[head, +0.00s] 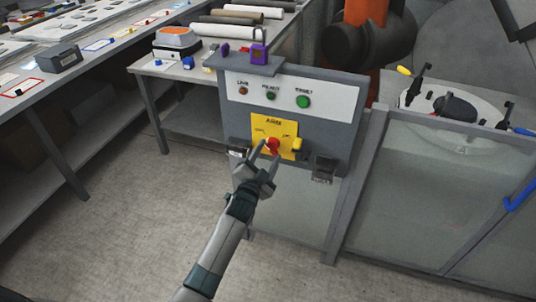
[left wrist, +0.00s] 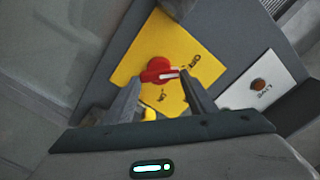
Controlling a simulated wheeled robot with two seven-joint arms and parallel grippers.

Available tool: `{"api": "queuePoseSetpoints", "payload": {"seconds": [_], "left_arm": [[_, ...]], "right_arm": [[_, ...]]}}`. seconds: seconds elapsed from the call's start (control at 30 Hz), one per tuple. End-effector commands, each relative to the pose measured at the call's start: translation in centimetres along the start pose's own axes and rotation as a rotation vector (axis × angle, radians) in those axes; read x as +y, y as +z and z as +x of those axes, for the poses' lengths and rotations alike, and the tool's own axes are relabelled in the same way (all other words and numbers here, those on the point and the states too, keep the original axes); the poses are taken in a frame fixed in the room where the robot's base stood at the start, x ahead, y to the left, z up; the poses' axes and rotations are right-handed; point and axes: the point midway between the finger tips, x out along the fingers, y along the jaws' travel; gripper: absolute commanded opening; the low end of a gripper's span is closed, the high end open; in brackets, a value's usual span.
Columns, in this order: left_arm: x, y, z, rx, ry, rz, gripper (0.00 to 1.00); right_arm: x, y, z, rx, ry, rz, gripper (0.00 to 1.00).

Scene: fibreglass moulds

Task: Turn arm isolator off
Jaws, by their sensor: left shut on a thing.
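The arm isolator is a red rotary knob (head: 273,146) on a yellow plate (head: 288,128) marked with a label, on the front of a grey control box. In the left wrist view the red knob (left wrist: 158,70) has a white mark lying toward the right, nearer the OFF-like label than the ON-like one. My left gripper (head: 267,156) is at the knob, one finger on each side, shut on its handle. It also shows in the left wrist view (left wrist: 162,92). Part of the knob is hidden behind the fingers in the head view. My right gripper is out of view.
The box's white strip (head: 290,94) carries several lamps or buttons. Dark brackets (head: 323,168) sit at the box's lower corners. A glazed fence (head: 425,180) extends right; a workbench (head: 75,70) runs at left.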

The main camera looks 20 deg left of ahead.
Motion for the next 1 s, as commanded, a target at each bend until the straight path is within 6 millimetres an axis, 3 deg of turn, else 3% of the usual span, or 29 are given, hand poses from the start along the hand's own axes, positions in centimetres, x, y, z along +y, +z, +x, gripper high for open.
{"api": "queuePoseSetpoints", "payload": {"seconds": [0.1, 0.13, 0.2, 0.67, 0.87, 1.0], "left_arm": [[0.1, 0.1, 0.0, -0.002, 0.002, -0.004, 0.28], [0.1, 0.1, 0.0, -0.002, 0.002, -0.005, 0.55], [0.1, 0.1, 0.0, -0.002, 0.002, -0.004, 0.69], [0.1, 0.1, -0.6, -0.001, 0.001, -0.001, 0.69], [0.2, 0.1, -2.5, 0.0, 0.001, -0.001, 0.69], [0.2, 0.2, -4.8, -0.001, 0.002, -0.001, 0.69]], "right_arm": [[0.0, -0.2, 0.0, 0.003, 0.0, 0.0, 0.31], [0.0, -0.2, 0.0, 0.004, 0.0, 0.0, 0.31], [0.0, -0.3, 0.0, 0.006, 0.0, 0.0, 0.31], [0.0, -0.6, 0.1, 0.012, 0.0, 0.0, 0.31], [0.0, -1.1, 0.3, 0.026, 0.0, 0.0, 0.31], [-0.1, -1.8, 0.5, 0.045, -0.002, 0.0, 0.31]]}}
